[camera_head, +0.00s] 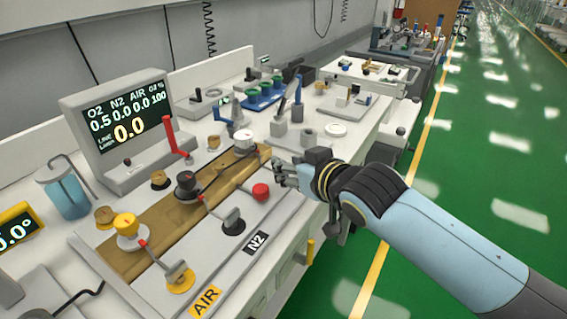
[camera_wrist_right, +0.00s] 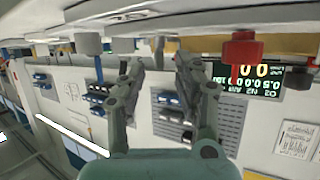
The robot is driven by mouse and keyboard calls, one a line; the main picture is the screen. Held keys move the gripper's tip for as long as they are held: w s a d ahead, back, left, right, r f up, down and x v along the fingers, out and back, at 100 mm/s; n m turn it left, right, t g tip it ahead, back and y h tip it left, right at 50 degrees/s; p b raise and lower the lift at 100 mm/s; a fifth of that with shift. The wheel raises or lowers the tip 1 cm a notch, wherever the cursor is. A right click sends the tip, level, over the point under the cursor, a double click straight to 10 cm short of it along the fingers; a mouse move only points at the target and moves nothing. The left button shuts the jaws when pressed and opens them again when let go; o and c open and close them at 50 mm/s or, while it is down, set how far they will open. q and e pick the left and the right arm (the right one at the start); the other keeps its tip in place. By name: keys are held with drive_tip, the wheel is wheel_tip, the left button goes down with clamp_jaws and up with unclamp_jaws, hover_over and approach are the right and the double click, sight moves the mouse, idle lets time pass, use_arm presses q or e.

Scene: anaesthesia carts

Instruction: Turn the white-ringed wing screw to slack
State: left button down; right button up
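I cannot single out a white-ringed wing screw with certainty. On the brown panel (camera_head: 140,258) in the head view stand a yellow knob (camera_head: 126,225) with a pale disc under it, a black knob (camera_head: 187,183) and a white knob (camera_head: 244,140). In front are a yellow winged part (camera_head: 180,277), a dark winged part (camera_head: 232,221) and a red knob (camera_head: 260,191). My right gripper (camera_head: 279,170) is just right of the red knob. In the wrist view my right gripper (camera_wrist_right: 160,72) has its fingers apart and nothing between them. My left gripper is not in view.
A gas display (camera_head: 128,115) stands behind the panel, with an upright red lever (camera_head: 172,135) by it. A blue jar (camera_head: 66,194) is at the left. The green floor (camera_head: 480,180) is open at right.

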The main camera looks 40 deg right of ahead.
drive_tip(key=shift+x, duration=1.45)
clamp_jaws()
